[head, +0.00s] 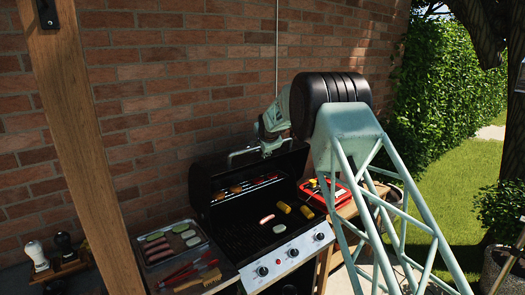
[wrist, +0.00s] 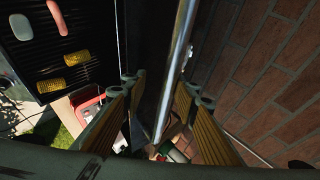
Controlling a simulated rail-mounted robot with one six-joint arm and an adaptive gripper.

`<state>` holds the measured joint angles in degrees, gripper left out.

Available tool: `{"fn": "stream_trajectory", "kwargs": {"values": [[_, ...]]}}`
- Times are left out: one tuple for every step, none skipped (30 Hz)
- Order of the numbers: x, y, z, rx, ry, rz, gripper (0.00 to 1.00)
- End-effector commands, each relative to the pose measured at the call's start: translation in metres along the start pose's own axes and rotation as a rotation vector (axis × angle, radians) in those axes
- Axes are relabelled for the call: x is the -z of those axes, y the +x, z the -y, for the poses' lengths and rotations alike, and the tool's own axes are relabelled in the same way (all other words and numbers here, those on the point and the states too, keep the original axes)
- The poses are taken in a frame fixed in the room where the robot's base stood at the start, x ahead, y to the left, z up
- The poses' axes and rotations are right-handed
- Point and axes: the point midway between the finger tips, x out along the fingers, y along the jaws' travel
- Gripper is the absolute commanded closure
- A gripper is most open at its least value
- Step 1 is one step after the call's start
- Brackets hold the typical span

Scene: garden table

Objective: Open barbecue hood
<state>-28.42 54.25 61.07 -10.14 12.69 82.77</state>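The barbecue (head: 255,210) stands against the brick wall. Its black hood (head: 213,178) is tilted up and back, and the grill inside is exposed. The metal hood handle (head: 240,153) runs along the hood's raised top edge. My gripper (head: 270,146) is at the right part of this handle. In the wrist view, the handle bar (wrist: 178,60) passes between the fingers of my gripper (wrist: 163,90). The fingers are spread apart, with space visible on both sides of the bar. Contact between fingers and bar cannot be made out.
Sausages and corn (head: 284,207) lie on the grill. A tray of food (head: 168,243) and tongs stand on the left side shelf. A red case (head: 318,191) sits on the right. The brick wall (head: 160,80) is close behind the hood. A wooden post (head: 75,130) stands at left.

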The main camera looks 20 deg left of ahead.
Motion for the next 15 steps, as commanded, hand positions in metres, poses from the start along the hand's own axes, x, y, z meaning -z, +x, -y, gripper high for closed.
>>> {"fn": "stream_trajectory", "kwargs": {"values": [[-0.0003,0.0006,-0.0016,-0.002,0.0,0.0,0.74],[-0.0005,0.0007,-0.0018,-0.003,0.0,0.001,0.74],[-0.0007,0.0008,-0.002,-0.003,0.0,0.001,0.74],[-0.0008,0.0009,-0.0022,-0.003,0.0,0.001,0.74],[-0.0009,0.001,-0.0025,-0.004,0.0,0.001,0.74],[-0.001,0.001,-0.0026,-0.004,0.0,0.001,0.74],[-0.0011,0.001,-0.0028,-0.004,0.0,0.001,0.74],[-0.0012,0.0009,-0.0029,-0.004,0.0,0.001,0.74],[-0.0013,0.0006,-0.003,-0.004,0.0,0.001,0.74],[-0.0014,0.0003,-0.003,-0.005,0.0,0.001,0.74],[-0.0014,-0.0001,-0.0031,-0.005,0.0,0.001,0.74],[-0.0015,-0.0009,-0.0031,-0.005,0.0,0.001,0.74],[-0.0015,-0.0017,-0.0031,-0.005,0.0,0.001,0.74],[-0.0015,-0.0026,-0.0031,-0.005,0.0,0.001,0.74],[-0.0016,-0.0041,-0.0031,-0.005,0.0,0.002,0.74]]}}
